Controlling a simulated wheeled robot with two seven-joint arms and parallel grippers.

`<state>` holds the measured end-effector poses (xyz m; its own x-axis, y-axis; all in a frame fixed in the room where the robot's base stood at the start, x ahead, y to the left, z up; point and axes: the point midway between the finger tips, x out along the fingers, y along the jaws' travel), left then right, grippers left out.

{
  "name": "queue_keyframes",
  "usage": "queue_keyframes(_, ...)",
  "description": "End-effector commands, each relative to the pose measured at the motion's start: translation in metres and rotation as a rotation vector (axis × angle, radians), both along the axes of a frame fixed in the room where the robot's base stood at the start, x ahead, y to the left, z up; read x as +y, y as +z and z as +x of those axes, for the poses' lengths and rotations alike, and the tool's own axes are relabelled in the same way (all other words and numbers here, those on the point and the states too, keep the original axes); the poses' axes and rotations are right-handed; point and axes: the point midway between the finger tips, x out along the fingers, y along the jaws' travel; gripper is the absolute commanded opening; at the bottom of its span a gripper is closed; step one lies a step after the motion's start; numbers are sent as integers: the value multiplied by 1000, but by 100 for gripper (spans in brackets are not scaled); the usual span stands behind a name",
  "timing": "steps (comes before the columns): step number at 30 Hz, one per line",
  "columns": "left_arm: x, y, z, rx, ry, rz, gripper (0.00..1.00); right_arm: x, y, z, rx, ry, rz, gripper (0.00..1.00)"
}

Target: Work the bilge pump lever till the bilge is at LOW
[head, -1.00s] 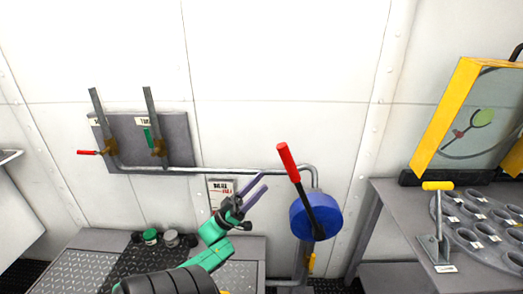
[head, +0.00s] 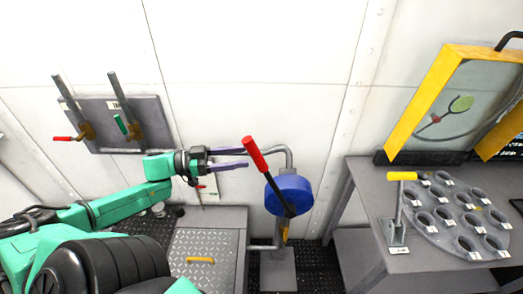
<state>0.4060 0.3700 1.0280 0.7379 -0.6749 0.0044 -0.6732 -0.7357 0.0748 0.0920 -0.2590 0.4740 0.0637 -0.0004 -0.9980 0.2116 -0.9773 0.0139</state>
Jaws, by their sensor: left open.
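The bilge pump (head: 289,197) is a blue drum on a grey stand by the wall. Its black lever (head: 281,192) leans up to the left and ends in a red grip (head: 255,155). My left gripper (head: 246,157) is open, its two purple fingers pointing right at the red grip. The fingertips look close to the grip, but I cannot tell whether they touch it. A white placard (head: 208,190) on the wall is mostly hidden behind my left gripper, and its reading cannot be made out. My right gripper is not in view.
At right, a bench carries a yellow-handled lever (head: 402,176), a tray of round cups (head: 425,227) and a yellow-framed board (head: 421,103).

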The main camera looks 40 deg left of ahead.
Motion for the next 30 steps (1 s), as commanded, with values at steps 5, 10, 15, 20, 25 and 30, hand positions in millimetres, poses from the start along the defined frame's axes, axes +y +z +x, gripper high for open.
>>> queue_keyframes(5, -32, 0, 34, -4, -5, 1, 68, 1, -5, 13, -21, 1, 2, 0)
queue_keyframes(10, -48, -1, 53, -3, -1, 1, 68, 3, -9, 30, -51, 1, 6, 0)
queue_keyframes(15, -51, 0, 56, -1, 1, 0, 68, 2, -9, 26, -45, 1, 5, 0)
queue_keyframes(20, -51, 1, 56, -1, 1, 0, 53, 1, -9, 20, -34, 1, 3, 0)
queue_keyframes(25, -51, 1, 55, -1, 0, 0, 0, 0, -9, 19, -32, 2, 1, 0)
queue_keyframes(30, -51, 0, 55, -1, 0, 0, 0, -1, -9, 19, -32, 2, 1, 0)
